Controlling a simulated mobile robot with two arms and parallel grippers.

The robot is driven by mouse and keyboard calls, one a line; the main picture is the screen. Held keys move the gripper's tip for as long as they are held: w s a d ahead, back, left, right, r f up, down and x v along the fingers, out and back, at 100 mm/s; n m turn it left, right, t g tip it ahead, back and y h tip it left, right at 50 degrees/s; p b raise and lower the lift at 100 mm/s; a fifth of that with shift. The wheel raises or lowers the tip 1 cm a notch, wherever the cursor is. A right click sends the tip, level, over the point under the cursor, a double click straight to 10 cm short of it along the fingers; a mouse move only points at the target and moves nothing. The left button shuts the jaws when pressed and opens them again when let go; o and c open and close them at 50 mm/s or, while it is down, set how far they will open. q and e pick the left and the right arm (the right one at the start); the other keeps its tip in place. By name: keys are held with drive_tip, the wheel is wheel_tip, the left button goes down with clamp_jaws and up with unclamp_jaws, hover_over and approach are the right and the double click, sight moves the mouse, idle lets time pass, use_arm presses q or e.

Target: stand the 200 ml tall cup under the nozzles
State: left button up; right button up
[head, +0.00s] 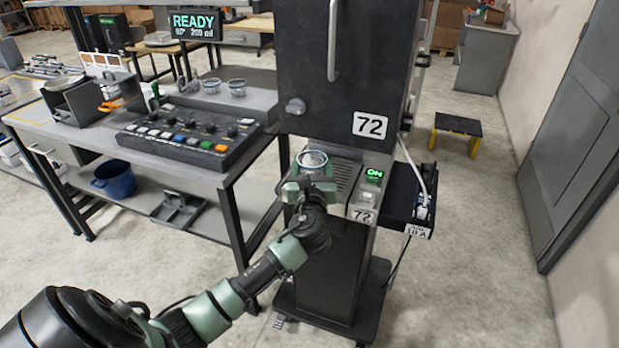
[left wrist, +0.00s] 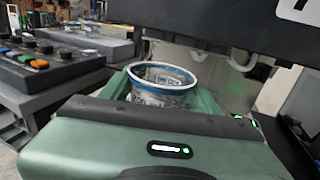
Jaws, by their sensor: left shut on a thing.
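A clear cup with a blue rim (head: 313,159) is in my left gripper (head: 311,180), at the left front of the dispenser marked 72 (head: 345,60). In the left wrist view the cup (left wrist: 163,78) stands roughly upright between the green fingers, which are shut on it. The slotted drip tray (head: 343,173) lies just right of the cup. I cannot tell whether the cup touches the tray. The dark body of the dispenser overhangs the tray and hides the nozzles in the head view. My right gripper is not in view.
A control panel with buttons (head: 190,133) is on the bench at left. Several more cups (head: 237,88) stand on a grey ledge behind it. A screen reads READY and 200 ml (head: 194,25). A lit green display (head: 373,175) is right of the tray. A stool (head: 457,126) stands at right.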

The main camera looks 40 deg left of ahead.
use_arm(q)
drive_tip(key=w+a+b, duration=0.1)
drive_tip(key=w, duration=0.1)
drive_tip(key=w+a+f+b, duration=0.1)
drive_tip(key=w+b, duration=0.1)
drive_tip(key=w+a+b, duration=0.1)
drive_tip(key=w, duration=0.1)
drive_tip(key=shift+w+f+b, duration=0.15)
drive_tip(key=shift+f+b, duration=0.15)
drive_tip(key=shift+b, duration=0.05)
drive_tip(key=shift+f, duration=0.35)
drive_tip(key=shift+f, duration=0.1)
drive_tip(key=shift+f+b, duration=0.4)
drive_tip(key=shift+f, duration=0.15)
drive_tip(key=o, duration=1.4)
